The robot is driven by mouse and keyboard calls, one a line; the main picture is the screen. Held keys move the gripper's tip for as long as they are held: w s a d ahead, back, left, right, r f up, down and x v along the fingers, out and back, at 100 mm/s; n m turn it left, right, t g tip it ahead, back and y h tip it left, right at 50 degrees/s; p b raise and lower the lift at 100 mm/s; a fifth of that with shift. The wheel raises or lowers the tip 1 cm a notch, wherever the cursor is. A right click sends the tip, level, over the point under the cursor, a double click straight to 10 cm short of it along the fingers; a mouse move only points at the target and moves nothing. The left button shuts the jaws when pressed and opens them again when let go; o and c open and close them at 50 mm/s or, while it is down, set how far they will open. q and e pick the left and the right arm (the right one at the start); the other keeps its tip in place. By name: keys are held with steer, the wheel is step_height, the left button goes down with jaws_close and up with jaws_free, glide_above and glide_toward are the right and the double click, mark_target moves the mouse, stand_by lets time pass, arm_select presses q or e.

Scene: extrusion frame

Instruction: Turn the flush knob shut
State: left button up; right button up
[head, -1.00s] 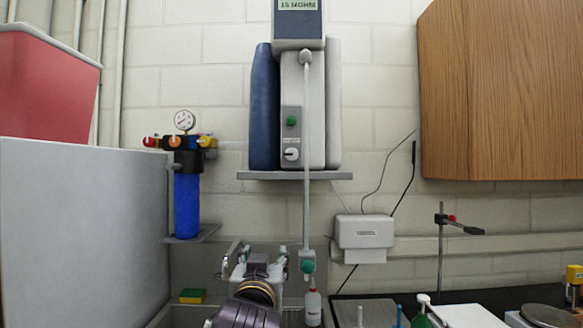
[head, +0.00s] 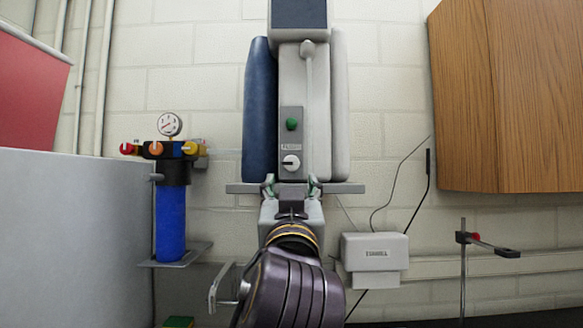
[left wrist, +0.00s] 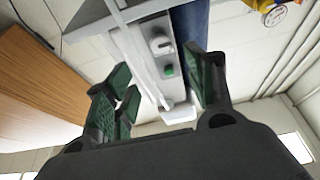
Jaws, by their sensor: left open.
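The flush knob (head: 291,162) is a small white knob with a pointer, low on the grey control panel (head: 291,144) of the wall-mounted purifier. A green button (head: 291,124) sits above it. In the head view my left gripper (head: 291,186) is just below the knob in the picture, at the shelf edge, with its fingers apart and nothing between them. In the left wrist view the knob (left wrist: 160,45) shows beyond the open green-padded fingers (left wrist: 165,85), which are apart from it. My right gripper is not in view.
The purifier stands on a grey shelf (head: 240,188) with a blue cylinder (head: 258,110) beside the panel. A blue filter with gauge (head: 171,220) is at left. A paper dispenser (head: 374,252) and a wooden cabinet (head: 500,90) are at right.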

arm_select(q)
steer(key=p, duration=0.2)
glide_toward(291, 163)
steer(key=shift+w, duration=1)
steer(key=x, duration=0.2)
steer(key=p+x, duration=0.1)
steer(key=x, duration=0.2)
steer(key=shift+s+r+p, duration=0.1)
steer(key=shift+r+p, duration=0.2)
steer(key=shift+r, duration=0.15)
steer(key=shift+w+r, duration=0.1)
steer(key=shift+w, duration=0.2)
steer(key=shift+w+r, duration=0.15)
steer(key=shift+w, duration=0.25)
steer(key=c, duration=1)
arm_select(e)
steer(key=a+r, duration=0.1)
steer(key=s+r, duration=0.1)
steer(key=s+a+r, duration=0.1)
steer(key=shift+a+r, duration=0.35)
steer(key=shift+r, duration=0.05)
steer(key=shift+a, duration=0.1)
